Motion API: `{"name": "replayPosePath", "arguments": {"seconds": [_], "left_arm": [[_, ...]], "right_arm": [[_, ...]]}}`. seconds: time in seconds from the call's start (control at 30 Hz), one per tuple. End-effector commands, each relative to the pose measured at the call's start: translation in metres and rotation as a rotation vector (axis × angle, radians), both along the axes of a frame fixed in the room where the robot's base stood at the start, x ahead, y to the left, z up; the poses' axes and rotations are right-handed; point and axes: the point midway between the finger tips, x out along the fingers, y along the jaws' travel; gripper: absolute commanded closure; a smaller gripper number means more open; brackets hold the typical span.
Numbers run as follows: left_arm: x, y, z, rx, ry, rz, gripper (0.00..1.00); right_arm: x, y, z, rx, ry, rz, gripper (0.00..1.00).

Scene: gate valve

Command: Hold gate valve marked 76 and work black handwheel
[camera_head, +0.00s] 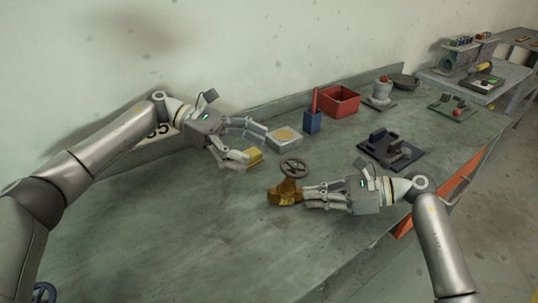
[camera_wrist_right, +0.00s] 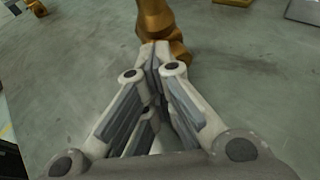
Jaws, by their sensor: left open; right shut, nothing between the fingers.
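The gate valve has a brass-coloured body (camera_head: 285,193) on the bench, with a dark handwheel (camera_head: 294,168) on top. No number can be read on it. My right gripper (camera_head: 306,194) is shut and empty, its fingertips right beside the valve body on its right side. In the right wrist view the closed fingertips (camera_wrist_right: 155,58) meet the brass body (camera_wrist_right: 158,20) at the top; whether they touch cannot be told. My left gripper (camera_head: 256,142) is open above the bench, behind and left of the valve, apart from it.
A yellow block (camera_head: 254,157) and a grey box with a round yellow top (camera_head: 285,138) lie by my left fingers. A blue holder (camera_head: 312,121), red bin (camera_head: 340,101) and dark fixture plate (camera_head: 390,150) stand farther right. The front left bench (camera_head: 190,230) is clear.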

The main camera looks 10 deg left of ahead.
Motion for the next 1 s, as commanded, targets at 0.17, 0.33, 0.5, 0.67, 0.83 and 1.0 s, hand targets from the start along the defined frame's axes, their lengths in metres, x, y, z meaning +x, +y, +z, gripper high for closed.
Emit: {"name": "replayPosePath", "arguments": {"seconds": [0.17, 0.33, 0.5, 0.67, 0.83, 1.0], "left_arm": [[0.0011, 0.0085, 0.0022, 0.000, -0.001, 0.000, 0.21], [0.0010, 0.0086, 0.0022, 0.000, -0.001, -0.001, 0.21], [0.0010, 0.0084, 0.0022, 0.000, -0.001, -0.001, 0.21], [0.0009, 0.0082, 0.0021, 0.000, -0.001, -0.001, 0.21], [0.0009, 0.0081, 0.0020, 0.000, -0.001, -0.001, 0.21], [0.0009, 0.0081, 0.0020, 0.000, -0.001, -0.001, 0.21]], "right_arm": [[-0.0016, -0.0004, -0.0056, -0.009, 0.007, 0.003, 1.00], [-0.0017, -0.0003, -0.0058, -0.009, 0.008, 0.003, 1.00], [-0.0017, -0.0003, -0.0059, -0.010, 0.008, 0.003, 0.99], [-0.0015, -0.0004, -0.0060, -0.010, 0.008, 0.002, 0.78], [-0.0011, -0.0007, -0.0059, -0.010, 0.008, 0.001, 0.77], [-0.0007, -0.0016, -0.0056, -0.010, 0.007, 0.000, 0.77]]}}
